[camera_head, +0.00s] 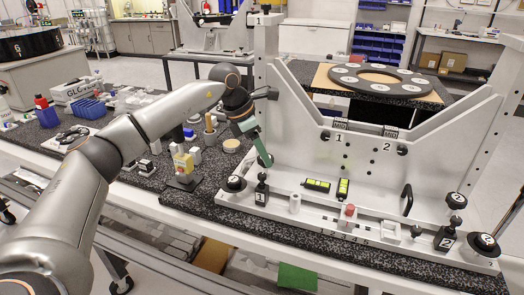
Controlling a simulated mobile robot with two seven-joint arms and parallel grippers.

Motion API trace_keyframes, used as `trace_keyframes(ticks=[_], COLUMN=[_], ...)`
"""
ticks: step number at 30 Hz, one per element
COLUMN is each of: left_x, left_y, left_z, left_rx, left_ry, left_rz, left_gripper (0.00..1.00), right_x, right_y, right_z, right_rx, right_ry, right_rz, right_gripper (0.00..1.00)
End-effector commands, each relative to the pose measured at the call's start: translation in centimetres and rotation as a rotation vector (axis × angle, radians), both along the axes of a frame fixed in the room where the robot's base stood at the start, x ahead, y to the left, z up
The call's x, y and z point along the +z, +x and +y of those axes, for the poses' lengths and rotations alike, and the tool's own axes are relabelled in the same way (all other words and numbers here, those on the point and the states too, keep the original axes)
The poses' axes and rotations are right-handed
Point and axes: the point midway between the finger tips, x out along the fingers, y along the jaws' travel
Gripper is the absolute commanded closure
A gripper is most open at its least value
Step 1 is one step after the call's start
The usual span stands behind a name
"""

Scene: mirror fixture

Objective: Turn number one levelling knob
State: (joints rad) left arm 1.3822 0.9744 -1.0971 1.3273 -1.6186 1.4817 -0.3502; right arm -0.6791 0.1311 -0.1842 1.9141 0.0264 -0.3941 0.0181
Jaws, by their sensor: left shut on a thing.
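My left gripper (262,154) reaches in over the left end of the white mirror fixture (350,213). Its greenish fingers point down and are shut on a small black knob (266,161) at the fixture's left side; the fingers partly hide the hold. I cannot read a number on the held knob. My right gripper is out of view.
A block marked 2 (445,241) and another white-capped knob (485,243) stand at the front right. Two yellow-green levels (317,185), a red-topped piece (350,210) and an upright black handle (407,199) are on the base. A yellow container (184,163) stands left of the fixture.

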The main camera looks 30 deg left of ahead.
Motion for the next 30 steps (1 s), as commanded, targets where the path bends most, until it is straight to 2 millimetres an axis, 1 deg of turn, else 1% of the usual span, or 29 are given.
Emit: trace_keyframes(ticks=[9, 21, 30], left_x=[0.03, 0.0, 0.02], left_y=[-0.15, -0.14, -0.11], left_z=[-0.33, -0.69, -0.83], left_rx=[0.292, 0.67, 0.909], left_ry=[0.001, 0.001, 0.0], left_rz=[-0.002, -0.002, -0.002], left_gripper=[1.0, 1.0, 1.0], right_x=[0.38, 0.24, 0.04], right_y=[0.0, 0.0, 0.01], right_z=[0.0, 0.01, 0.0], right_rx=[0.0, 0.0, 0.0], right_ry=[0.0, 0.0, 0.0], right_rz=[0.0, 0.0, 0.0], right_gripper=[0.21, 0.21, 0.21])
